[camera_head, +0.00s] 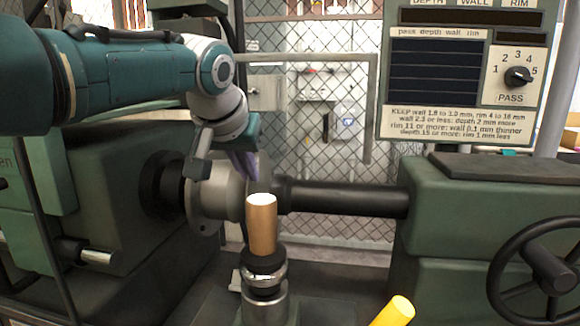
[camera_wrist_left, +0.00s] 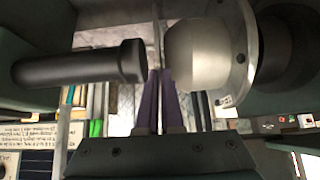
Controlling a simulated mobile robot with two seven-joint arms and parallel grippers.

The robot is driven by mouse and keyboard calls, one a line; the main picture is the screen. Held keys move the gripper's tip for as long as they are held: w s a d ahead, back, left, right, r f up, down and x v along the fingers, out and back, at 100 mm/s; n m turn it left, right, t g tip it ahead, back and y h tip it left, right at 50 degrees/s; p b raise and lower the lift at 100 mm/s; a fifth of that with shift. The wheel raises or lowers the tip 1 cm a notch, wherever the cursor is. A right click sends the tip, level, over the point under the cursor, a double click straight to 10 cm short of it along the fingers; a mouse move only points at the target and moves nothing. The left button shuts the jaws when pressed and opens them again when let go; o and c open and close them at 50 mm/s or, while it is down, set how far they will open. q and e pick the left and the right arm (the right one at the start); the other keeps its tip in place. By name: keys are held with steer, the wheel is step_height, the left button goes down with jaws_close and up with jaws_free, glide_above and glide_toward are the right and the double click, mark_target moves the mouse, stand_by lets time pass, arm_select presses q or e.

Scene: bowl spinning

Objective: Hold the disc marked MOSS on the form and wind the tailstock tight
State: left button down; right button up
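A thin disc (camera_wrist_left: 157,38) shows edge-on in the left wrist view between the rounded grey form (camera_wrist_left: 195,55) and the dark tailstock quill (camera_wrist_left: 80,66). The tailstock handwheel (camera_head: 540,265) stands at the right. My right gripper is out of view.
A wooden handle (camera_head: 262,225) stands upright on a metal post in front of the form. A yellow rod (camera_head: 395,311) rises at the bottom edge. A gauge panel (camera_head: 460,70) hangs at upper right, and a mesh fence (camera_head: 325,130) stands behind.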

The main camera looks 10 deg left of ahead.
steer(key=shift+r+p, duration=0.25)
steer(key=shift+p, duration=0.05)
stand_by(0.4)
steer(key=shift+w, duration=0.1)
stand_by(0.4)
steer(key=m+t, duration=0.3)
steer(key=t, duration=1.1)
glide_toward(546, 266)
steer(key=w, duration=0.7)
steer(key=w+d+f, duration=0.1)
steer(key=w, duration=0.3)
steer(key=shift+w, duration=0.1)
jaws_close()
